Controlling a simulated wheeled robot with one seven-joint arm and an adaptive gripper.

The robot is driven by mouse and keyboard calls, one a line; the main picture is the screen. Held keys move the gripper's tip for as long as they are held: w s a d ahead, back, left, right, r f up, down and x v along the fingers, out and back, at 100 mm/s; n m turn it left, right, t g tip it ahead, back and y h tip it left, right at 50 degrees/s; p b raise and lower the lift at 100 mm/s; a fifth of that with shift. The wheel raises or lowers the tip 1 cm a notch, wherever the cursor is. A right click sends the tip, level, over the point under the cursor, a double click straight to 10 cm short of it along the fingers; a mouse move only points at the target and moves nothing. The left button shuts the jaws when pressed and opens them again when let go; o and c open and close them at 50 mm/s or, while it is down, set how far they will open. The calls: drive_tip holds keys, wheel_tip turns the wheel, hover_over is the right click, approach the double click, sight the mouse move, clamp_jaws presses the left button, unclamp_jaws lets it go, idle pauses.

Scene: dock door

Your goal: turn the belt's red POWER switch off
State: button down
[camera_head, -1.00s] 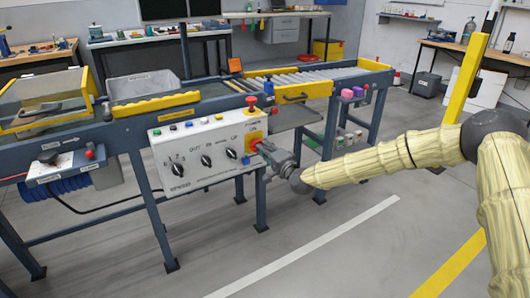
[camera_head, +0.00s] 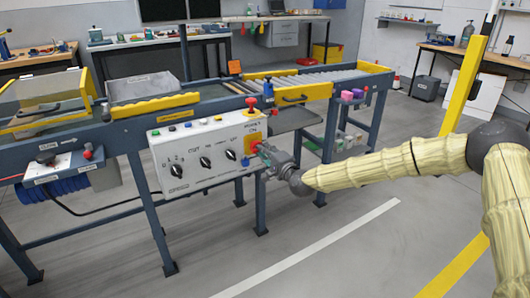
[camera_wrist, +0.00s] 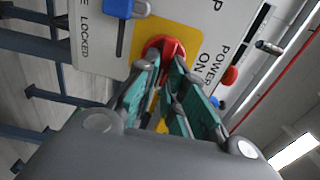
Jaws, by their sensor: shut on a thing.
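The belt's white control panel (camera_head: 200,158) hangs on the front of the conveyor frame. The red POWER switch (camera_wrist: 168,45) sits on a yellow plate (camera_wrist: 192,37) on this panel, beside the lettering POWER ON. My gripper (camera_wrist: 165,62) points straight at the panel, and its fingers are shut on the red switch. The switch's exact angle is hard to read behind the fingers.
A red mushroom button (camera_head: 251,102) stands above the panel. Several black knobs (camera_head: 205,162) line the panel left of my gripper. The floor in front is clear.

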drive_tip(key=c, duration=1.5)
unclamp_jaws()
drive_tip(key=shift+s+d, duration=0.1)
drive_tip(key=v, duration=1.1)
drive_tip(key=shift+s+d, duration=0.2)
drive_tip(key=shift+s, duration=0.15)
drive_tip(key=shift+f, duration=0.1)
